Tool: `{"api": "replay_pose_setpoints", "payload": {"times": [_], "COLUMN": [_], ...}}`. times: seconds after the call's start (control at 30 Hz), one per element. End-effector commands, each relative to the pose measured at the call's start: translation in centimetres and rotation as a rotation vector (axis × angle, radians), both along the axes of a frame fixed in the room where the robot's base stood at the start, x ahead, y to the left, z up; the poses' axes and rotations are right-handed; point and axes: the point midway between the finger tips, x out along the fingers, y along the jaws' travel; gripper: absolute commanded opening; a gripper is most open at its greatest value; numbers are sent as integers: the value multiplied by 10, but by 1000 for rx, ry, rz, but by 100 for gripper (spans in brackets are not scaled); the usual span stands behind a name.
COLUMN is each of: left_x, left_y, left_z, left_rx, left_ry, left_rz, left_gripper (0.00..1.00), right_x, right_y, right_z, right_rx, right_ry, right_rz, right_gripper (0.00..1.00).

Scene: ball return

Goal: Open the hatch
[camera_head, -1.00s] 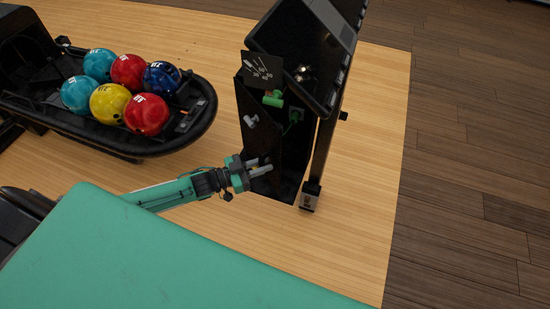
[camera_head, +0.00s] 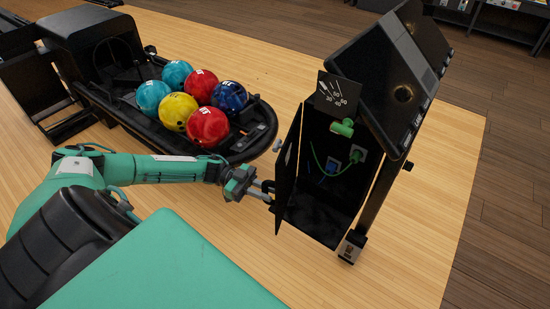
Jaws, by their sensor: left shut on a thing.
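The black hatch door (camera_head: 288,165) stands swung open on the left side of the black cabinet (camera_head: 312,218). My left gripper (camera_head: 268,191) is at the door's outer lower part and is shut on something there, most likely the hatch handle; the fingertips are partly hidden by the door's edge. Inside the open cabinet a green cable, a blue part (camera_head: 330,168) and a pale socket (camera_head: 358,153) show. A green knob or valve (camera_head: 342,128) sits below a black dial plate (camera_head: 338,92) at the cabinet's top. My right gripper is not in view.
A ball return rack (camera_head: 265,128) with several coloured bowling balls (camera_head: 208,127) stands left of the cabinet, behind my left arm. A black screen console (camera_head: 385,75) leans above the cabinet. Wooden floor in front is clear.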

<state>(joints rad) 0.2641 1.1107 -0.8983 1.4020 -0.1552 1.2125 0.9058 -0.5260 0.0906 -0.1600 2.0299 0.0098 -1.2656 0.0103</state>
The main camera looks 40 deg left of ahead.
Motion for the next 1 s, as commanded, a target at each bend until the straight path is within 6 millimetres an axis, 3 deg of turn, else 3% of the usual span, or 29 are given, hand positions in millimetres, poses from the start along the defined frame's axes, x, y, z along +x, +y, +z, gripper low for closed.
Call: {"api": "replay_pose_setpoints", "payload": {"times": [0.3,0.73,0.77,0.83,1.0], "left_x": [-2,-2,-2,-2,-2], "left_y": [19,21,21,21,20], "left_z": [0,0,0,0,0], "left_rx": [1,1,1,1,1], "left_ry": [1,0,0,0,0], "left_rz": [4,5,5,5,5], "left_gripper": [0,0,20,34,37], "right_x": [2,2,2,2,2], "right_y": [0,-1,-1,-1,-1], "right_z": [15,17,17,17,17], "right_rx": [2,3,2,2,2], "right_ry": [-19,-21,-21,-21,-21], "right_rz": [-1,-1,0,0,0], "right_gripper": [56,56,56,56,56]}}
